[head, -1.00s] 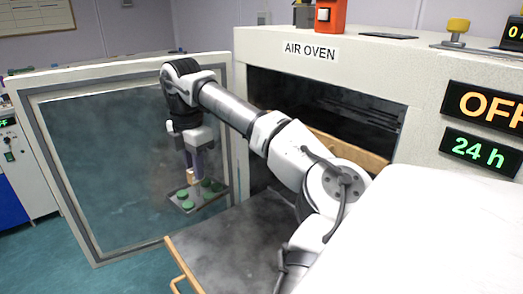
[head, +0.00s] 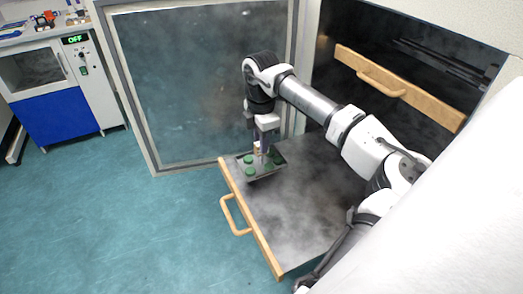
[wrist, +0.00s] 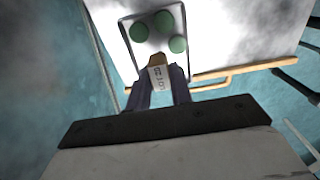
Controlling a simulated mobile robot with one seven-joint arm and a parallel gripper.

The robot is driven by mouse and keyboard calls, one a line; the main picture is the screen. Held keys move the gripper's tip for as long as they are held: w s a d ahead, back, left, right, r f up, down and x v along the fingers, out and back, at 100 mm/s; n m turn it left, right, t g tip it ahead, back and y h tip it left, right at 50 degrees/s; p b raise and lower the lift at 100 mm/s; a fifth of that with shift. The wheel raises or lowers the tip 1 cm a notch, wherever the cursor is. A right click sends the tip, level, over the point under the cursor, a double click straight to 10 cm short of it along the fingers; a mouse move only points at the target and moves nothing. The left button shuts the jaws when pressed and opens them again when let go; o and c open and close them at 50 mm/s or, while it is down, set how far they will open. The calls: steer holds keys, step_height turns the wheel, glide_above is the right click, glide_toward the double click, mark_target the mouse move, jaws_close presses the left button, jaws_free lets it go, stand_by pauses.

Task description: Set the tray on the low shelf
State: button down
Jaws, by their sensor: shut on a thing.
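The tray (head: 264,172) is a small grey plate with several green discs on it. In the wrist view the tray (wrist: 150,48) shows at the top, with a wooden, labelled grip block at its near edge. My gripper (head: 259,148) points down and is shut on that block; its fingers (wrist: 161,80) flank it in the wrist view. The low shelf (head: 300,205) is a grey slab with a wooden front, pulled out of the oven. The tray appears over its far left corner, near the front edge. I cannot tell whether it touches the shelf.
The open oven door (head: 205,85) stands just behind the tray. An upper shelf with a wooden front (head: 430,108) sits inside the oven above the low shelf. The low shelf's surface looks bare. A blue and white cabinet (head: 65,100) stands at far left.

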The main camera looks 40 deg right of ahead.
steer(key=shift+f, duration=2.1)
steer(key=shift+f, duration=0.2)
steer(key=c, duration=1.3)
jaws_free()
steer(key=shift+o, duration=0.2)
steer(key=shift+r, duration=0.15)
